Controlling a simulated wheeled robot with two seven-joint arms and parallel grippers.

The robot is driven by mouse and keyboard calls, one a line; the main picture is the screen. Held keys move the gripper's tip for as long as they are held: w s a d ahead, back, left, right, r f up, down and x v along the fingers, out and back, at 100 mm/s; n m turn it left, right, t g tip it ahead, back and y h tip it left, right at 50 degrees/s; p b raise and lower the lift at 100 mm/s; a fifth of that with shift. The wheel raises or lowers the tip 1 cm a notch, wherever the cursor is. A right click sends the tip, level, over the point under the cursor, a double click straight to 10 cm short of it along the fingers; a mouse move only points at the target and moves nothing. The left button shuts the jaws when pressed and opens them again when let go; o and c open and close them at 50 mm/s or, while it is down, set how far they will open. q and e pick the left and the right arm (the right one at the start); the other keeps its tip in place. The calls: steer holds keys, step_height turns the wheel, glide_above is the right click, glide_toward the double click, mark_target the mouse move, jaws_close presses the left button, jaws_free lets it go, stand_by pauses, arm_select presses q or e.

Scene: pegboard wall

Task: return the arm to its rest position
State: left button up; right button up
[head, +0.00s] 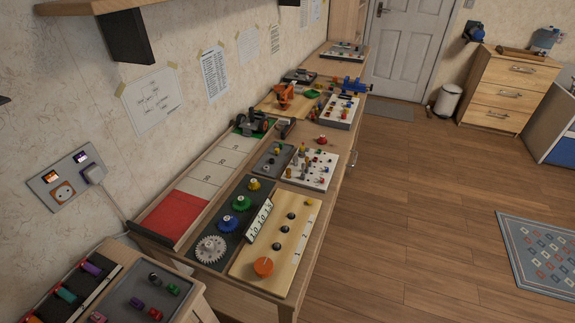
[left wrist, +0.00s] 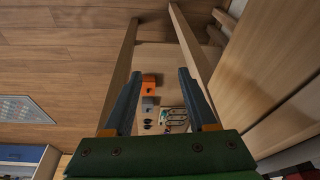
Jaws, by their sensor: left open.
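My left gripper (left wrist: 160,74) shows in the left wrist view. Its two dark fingers stand wide apart above a green base, and nothing is held between them. Beyond the fingers, an orange block (left wrist: 149,82) and several small parts lie on a surface between two wooden side pieces; they look apart from the fingers. Neither arm shows in the head view. My right gripper is in no view.
In the head view, a long wooden bench (head: 315,225) along the wall carries boards with gears, knobs and pegs. A black bracket (head: 134,38) holds a shelf above. The wooden floor (head: 420,200) to the right is mostly clear, with a patterned mat (head: 545,258).

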arm_select(q)
steer(key=s+f+g+b, duration=0.1)
steer(key=s+f, duration=0.3)
steer(key=f, duration=0.9)
steer(key=s+a+f+g+b, duration=0.1)
steer(key=s+a+f, duration=0.1)
steer(key=s+f, duration=0.7)
steer(key=shift+s+a+f+b, duration=0.15)
steer(key=shift+s+f+b, duration=0.25)
steer(key=shift+s, duration=0.45)
